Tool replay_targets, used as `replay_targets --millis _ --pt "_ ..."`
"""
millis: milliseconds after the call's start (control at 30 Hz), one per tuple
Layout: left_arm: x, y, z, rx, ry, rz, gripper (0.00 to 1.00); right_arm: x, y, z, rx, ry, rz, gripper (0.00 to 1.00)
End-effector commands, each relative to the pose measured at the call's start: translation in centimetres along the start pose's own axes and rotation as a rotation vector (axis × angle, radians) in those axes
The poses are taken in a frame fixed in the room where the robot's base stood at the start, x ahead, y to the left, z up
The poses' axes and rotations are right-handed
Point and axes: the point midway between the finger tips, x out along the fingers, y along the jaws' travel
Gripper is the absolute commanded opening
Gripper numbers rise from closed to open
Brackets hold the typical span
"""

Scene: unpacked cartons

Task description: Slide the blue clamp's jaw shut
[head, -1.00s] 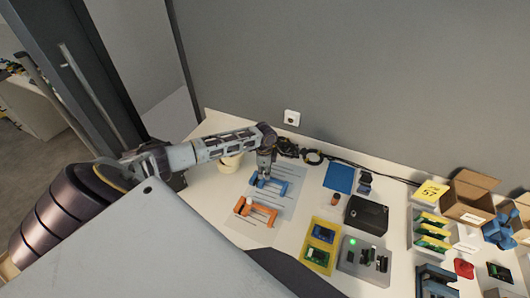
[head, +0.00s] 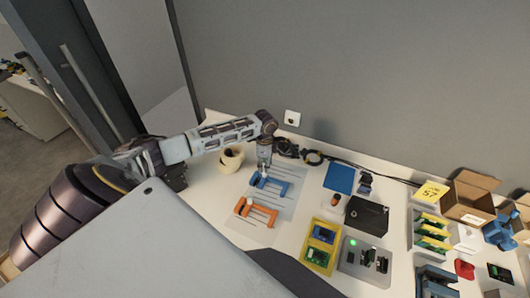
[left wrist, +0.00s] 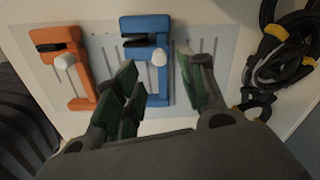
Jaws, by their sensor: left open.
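The blue clamp (head: 273,188) lies on a light sheet with dark lines, and my left gripper (head: 261,177) is over its left part. In the left wrist view the blue clamp (left wrist: 147,28) shows its long bar, a dark pad and a pale knob. My open left gripper (left wrist: 158,88) has green-padded fingers, one either side of the clamp's lower part; I cannot tell whether they touch it. My right gripper is not in view.
An orange clamp (head: 262,212) lies beside the blue one, nearer me. Black cables (head: 313,158) lie behind. A cream-coloured round container (head: 231,161) stands to the left. Yellow tray (head: 318,258), black box (head: 367,215) and grey fixture (head: 352,262) stand to the right.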

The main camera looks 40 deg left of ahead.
Motion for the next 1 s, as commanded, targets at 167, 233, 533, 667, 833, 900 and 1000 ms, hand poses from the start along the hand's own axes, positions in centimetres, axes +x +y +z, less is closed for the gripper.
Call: replay_targets --millis 167,233,533,667,833,900,1000 --pt "-2.7 0.0 0.0 0.001 -0.001 -0.002 0.40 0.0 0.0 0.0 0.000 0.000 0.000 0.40" --pt "-3.7 0.0 0.0 0.000 0.000 -0.001 0.40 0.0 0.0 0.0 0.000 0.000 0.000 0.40" --pt "-6.1 0.0 0.0 0.001 -0.001 0.000 0.40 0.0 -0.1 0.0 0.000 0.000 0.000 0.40" --pt "-6.3 0.0 0.0 0.001 -0.001 0.001 0.40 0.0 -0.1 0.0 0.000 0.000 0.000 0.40" --pt "-6.2 0.0 0.0 0.001 -0.001 0.001 0.40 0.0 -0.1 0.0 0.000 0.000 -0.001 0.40" --pt "-6.2 0.0 0.0 0.000 -0.001 0.001 0.40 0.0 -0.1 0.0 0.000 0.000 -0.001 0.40" --pt "-6.2 0.0 0.0 0.000 0.000 -0.001 0.40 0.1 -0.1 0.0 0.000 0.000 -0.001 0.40"
